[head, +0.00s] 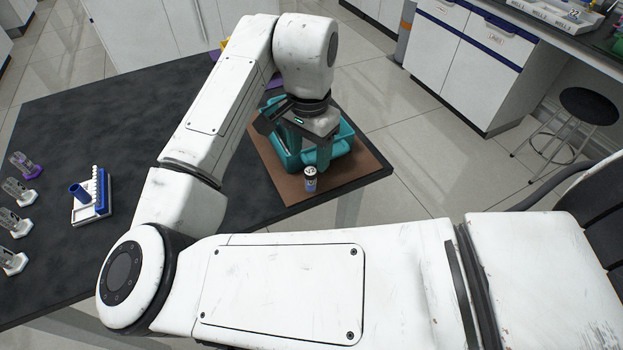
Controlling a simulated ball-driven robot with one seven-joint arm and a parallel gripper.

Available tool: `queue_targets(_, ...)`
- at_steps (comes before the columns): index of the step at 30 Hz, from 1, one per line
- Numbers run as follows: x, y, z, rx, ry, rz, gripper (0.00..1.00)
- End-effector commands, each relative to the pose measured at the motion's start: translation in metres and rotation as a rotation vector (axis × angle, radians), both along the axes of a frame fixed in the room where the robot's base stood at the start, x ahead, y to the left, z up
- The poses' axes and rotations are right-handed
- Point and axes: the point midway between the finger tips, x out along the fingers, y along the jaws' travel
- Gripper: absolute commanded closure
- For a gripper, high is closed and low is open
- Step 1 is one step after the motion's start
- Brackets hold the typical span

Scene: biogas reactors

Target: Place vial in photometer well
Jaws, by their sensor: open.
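A small vial (310,181) with a dark cap and a bluish label stands upright on a brown mat (352,182), near the mat's front edge. My gripper (308,163) points down over the mat, just behind the vial in the picture. It is open, and I see nothing held in it. Its fingers partly blend with a teal tray (346,143) behind them. A white and blue device (93,198) with a blue cylinder stands on the left part of the table. I cannot tell whether it is the photometer, and no well is clear.
Several small clear vessels on white bases (16,225) line the table's left edge. A stool (588,105) and white cabinets (465,60) stand across the floor.

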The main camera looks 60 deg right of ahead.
Motion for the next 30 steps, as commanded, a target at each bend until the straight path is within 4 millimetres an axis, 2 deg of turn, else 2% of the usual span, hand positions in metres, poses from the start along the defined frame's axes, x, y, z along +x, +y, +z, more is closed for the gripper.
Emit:
queue_targets(5,-0.001,0.0,-0.014,0.0,0.002,-0.001,0.41)
queue_targets(12,-0.002,-0.001,-0.048,0.001,0.002,0.001,0.41)
queue_targets(16,-0.002,-0.001,-0.055,0.0,0.001,-0.001,0.41)
queue_targets(22,-0.002,-0.001,-0.055,0.0,0.0,-0.001,0.41)
queue_targets(30,-0.002,-0.001,-0.055,0.0,0.0,-0.001,0.66)
